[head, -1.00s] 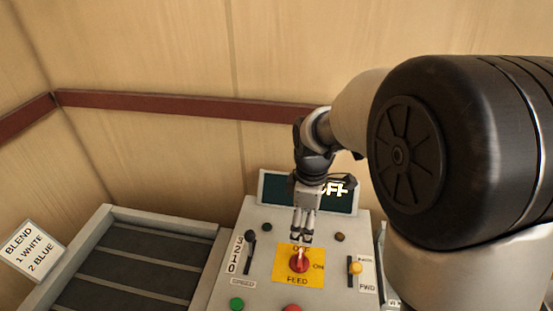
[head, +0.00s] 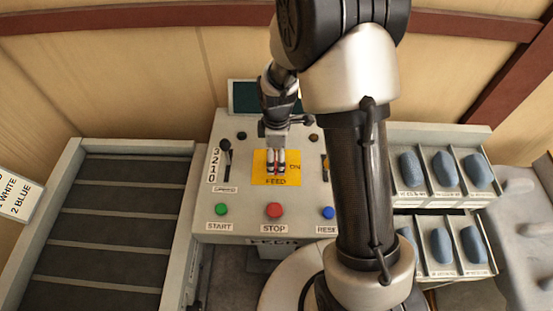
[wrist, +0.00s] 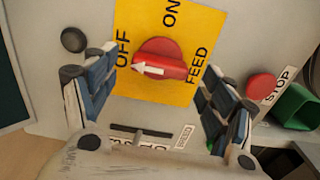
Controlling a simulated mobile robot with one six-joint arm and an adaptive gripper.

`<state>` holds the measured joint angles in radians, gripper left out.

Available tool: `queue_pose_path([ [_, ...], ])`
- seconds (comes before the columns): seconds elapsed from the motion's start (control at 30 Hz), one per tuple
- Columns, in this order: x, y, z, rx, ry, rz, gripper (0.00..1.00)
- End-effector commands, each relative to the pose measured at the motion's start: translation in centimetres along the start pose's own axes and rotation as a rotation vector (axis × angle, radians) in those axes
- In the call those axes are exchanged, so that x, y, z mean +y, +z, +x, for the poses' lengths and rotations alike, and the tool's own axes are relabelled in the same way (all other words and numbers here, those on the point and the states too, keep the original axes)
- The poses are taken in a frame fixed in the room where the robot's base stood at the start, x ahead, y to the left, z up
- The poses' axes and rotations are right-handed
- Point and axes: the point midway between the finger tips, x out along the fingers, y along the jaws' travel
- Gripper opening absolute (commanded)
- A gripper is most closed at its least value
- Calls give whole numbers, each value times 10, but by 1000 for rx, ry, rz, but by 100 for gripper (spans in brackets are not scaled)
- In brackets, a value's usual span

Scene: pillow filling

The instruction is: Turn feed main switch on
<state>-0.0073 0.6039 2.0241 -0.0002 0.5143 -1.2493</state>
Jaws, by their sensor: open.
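The feed main switch is a red rotary knob (wrist: 165,60) on a yellow plate (wrist: 178,88). In the wrist view its white arrow points at the OFF label; ON is printed at the top of the plate. In the head view the yellow plate (head: 291,180) shows on the panel, with the knob mostly hidden behind the fingers. My gripper (head: 276,172) is over the plate, pointing down. In the wrist view my gripper (wrist: 157,85) is open, with one finger to each side of the knob and a visible gap to it.
The panel has a speed lever (head: 226,150), a green START button (head: 221,210), a red STOP button (head: 274,210) and a blue button (head: 328,213). A dark display (head: 248,97) stands behind. A conveyor (head: 110,225) is at left; bins of blue pieces (head: 443,168) are at right.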

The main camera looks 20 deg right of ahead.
Motion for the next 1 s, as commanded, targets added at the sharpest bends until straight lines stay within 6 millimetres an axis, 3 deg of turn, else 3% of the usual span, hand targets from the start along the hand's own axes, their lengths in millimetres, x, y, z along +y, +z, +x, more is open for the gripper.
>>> queue_pose_path([
  [0.2,0,0,22,0,0,0,77],
  [0.53,0,0,24,0,1,0,77],
  [1.0,0,0,24,0,1,0,45],
])
